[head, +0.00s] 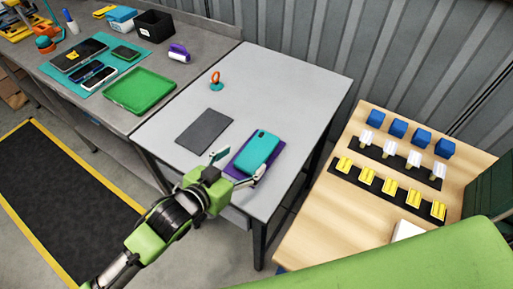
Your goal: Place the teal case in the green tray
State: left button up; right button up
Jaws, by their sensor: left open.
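The teal case (257,151) is a flat rounded slab with a small camera cut-out. It lies on a purple mat or pad (236,169) near the front right of the grey table. My left gripper (239,165) is open at the case's near side, with one fingertip to its left and one at its lower right. I cannot tell whether the fingers touch the case. The green tray (140,91) is empty and lies on the workbench at the left. My right gripper is not in view.
A dark flat pad (204,131) and an orange ring on a teal base (216,82) sit on the grey table (285,85). A teal mat with phones (97,73) lies beside the tray. A wooden table (330,205) with blue, clear and yellow parts stands at right.

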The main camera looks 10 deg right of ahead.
aim_at(258, 148)
pick_arm(q)
jog(key=shift+w+d+f, duration=0.2)
jog(key=shift+w+d, duration=0.2)
jog(key=shift+w+d+f, duration=0.15)
jog(key=shift+w+d, duration=0.2)
jog(key=shift+d, duration=0.05)
jog(key=shift+w+d+f+p, duration=0.15)
jog(key=shift+w+d+p, duration=0.1)
jog(key=shift+p, duration=0.15)
jog(key=shift+p+x, duration=0.45)
jog(key=shift+x, duration=1.55)
jog(key=shift+s+f, duration=0.1)
jog(key=shift+f, duration=0.1)
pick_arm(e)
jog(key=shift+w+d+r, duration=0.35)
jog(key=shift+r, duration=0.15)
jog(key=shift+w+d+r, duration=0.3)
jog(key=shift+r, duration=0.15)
pick_arm(q)
jog(key=shift+r, duration=0.1)
jog(key=c, duration=1.3)
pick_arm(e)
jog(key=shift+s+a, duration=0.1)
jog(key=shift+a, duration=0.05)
pick_arm(q)
jog(key=shift+o, duration=0.2)
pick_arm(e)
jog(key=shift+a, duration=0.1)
